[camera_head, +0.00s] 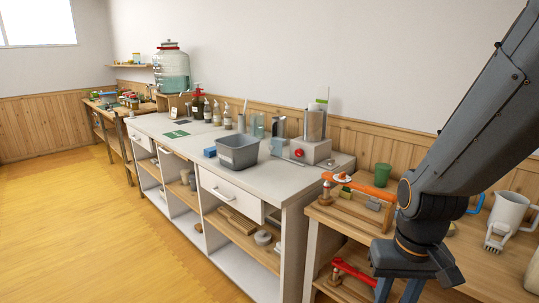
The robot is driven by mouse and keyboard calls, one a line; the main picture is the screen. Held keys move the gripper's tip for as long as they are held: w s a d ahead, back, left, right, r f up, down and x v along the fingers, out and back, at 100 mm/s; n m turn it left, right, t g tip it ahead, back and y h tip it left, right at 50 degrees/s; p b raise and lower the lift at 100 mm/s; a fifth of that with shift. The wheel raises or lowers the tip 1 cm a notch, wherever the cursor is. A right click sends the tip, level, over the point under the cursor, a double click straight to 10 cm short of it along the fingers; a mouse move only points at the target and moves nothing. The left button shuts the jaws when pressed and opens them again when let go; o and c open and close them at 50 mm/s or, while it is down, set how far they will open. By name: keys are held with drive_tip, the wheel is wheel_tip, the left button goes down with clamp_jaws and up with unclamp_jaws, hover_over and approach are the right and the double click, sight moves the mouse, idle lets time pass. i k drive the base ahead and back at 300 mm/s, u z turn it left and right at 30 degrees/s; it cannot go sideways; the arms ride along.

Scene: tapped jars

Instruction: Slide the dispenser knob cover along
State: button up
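A white-grey box dispenser (311,150) with a round red knob (299,153) on its front stands at the right part of the long counter. A clear upright part rises from its top. I cannot make out a separate knob cover at this size. A large glass jar (172,72) with a red band stands at the counter's far end; no knob cover is clear on it either. My gripper (398,292) points down at the bottom right, over the wooden bench and apart from both dispensers. Its fingertips are cut off by the picture's edge, so its opening is unclear.
A grey bin (238,151) and a blue block (210,152) stand left of the box dispenser. Pump bottles (198,104) stand farther back. The wooden bench (485,262) holds an orange-handled clamp (343,180), a green cup (382,174) and a white jug (507,212). The floor at left is clear.

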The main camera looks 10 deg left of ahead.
sight(275, 146)
drive_tip(key=u, duration=2.1)
drive_tip(key=i, duration=1.35)
drive_tip(key=z, duration=1.75)
